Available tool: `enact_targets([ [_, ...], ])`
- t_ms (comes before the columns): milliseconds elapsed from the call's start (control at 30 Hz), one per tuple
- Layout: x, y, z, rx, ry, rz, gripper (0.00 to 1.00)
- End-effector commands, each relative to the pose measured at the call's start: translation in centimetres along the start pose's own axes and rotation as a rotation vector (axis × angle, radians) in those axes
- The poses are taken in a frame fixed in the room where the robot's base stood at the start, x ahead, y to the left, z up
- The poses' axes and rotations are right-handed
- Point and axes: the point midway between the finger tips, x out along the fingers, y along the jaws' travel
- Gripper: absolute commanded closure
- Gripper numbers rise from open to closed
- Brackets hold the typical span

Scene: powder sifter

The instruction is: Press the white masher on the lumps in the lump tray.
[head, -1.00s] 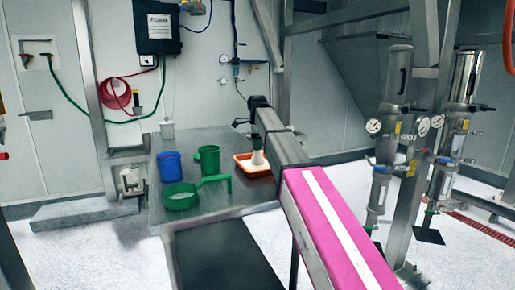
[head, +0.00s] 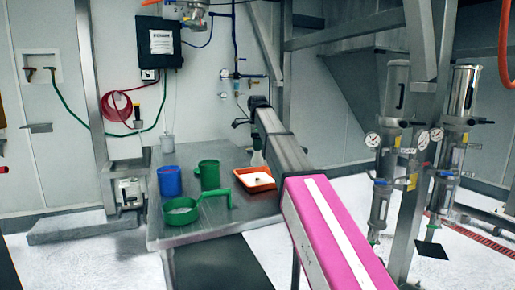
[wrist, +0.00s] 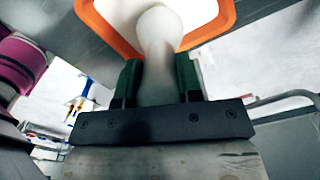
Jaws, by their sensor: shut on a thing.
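The white masher (wrist: 160,45) is held between the green fingers of my gripper (wrist: 158,78), which is shut on it. In the head view the masher (head: 257,159) hangs upright over the far side of the orange lump tray (head: 262,188), and its lower end looks raised above the tray's contents. The tray has a pale inside with a small darker spot, too small to make out as lumps. In the wrist view the tray's orange rim (wrist: 101,27) shows beyond the masher, whose head hides part of the white inside.
The tray stands on a grey metal table (head: 240,222). Left of it are a green sieve with a handle (head: 181,214), a green cup (head: 209,175) and a blue cup (head: 170,182). A small clear container (head: 168,146) is at the back. Metal frame posts stand to the right.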

Motion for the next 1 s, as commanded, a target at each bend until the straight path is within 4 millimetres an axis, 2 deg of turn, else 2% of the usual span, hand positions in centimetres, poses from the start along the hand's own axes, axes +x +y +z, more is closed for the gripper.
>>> enact_targets([
  [467, 0.5, 0.0, 0.0, 0.0, 0.0, 0.0, 0.99],
  [1000, 5.2, 0.1, 0.0, 0.0, 0.0, 0.0, 0.99],
])
